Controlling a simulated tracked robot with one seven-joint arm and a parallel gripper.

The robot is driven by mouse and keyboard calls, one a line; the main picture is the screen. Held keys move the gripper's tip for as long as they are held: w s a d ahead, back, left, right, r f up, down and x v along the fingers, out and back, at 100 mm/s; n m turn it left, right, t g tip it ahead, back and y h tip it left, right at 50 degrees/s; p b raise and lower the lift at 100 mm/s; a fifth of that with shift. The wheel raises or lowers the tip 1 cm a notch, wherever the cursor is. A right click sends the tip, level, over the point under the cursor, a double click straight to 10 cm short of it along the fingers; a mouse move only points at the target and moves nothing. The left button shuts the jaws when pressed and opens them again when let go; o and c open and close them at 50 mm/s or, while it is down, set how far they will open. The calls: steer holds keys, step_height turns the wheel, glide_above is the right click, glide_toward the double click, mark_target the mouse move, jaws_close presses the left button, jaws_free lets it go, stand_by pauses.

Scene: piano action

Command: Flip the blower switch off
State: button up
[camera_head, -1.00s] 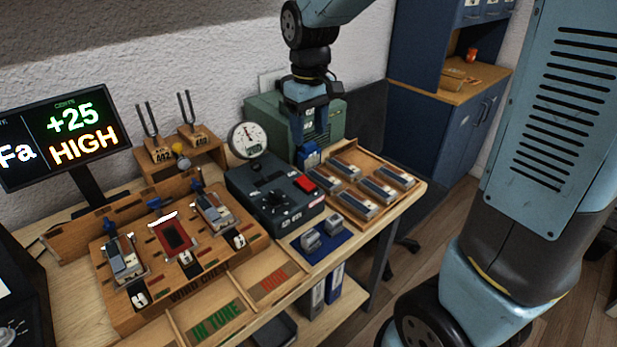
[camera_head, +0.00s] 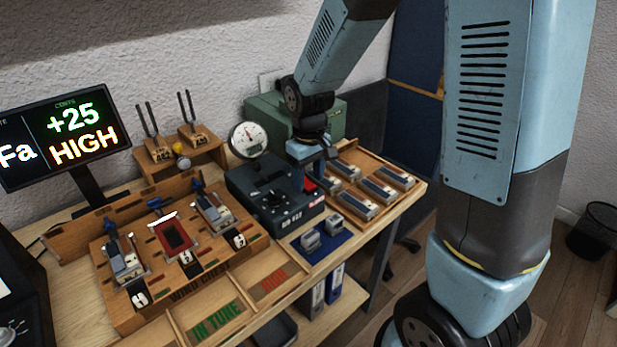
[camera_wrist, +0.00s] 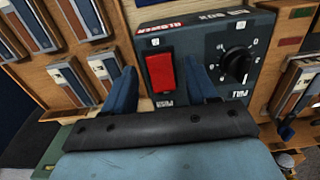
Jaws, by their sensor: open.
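The blower box (camera_head: 268,205) is a dark grey unit on the bench, with a round pressure gauge (camera_head: 248,140) behind it. Its red rocker switch (camera_wrist: 161,73) shows clearly in the wrist view, left of a black round dial (camera_wrist: 237,63). In the head view the red switch (camera_head: 309,184) is partly hidden by my gripper. My gripper (camera_wrist: 163,88) is open and empty, pointing down over the switch, with one blue finger on either side of it in the picture. I cannot tell whether a finger touches the box.
A wooden tray (camera_head: 405,193) of several grey reed blocks is right of the box. A blue mat (camera_head: 318,247) with two blocks is in front. The wind chest (camera_head: 258,233) is at left. A green case (camera_head: 335,121) stands behind.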

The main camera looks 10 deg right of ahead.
steer(key=shift+f, duration=0.35)
steer(key=c, duration=1.1)
steer(key=shift+o, duration=0.2)
steer(key=shift+w+a+r+g+h, duration=0.15)
steer(key=shift+g+h, duration=0.25)
steer(key=shift+g, duration=0.2)
steer(key=shift+w+a+f+g+h, duration=0.15)
steer(key=shift+g+h, duration=0.25)
steer(key=shift+g, duration=0.2)
steer(key=shift+d+r, duration=0.1)
steer(key=o, duration=1.1)
steer(key=shift+c, duration=0.2)
steer(key=shift+r, duration=0.1)
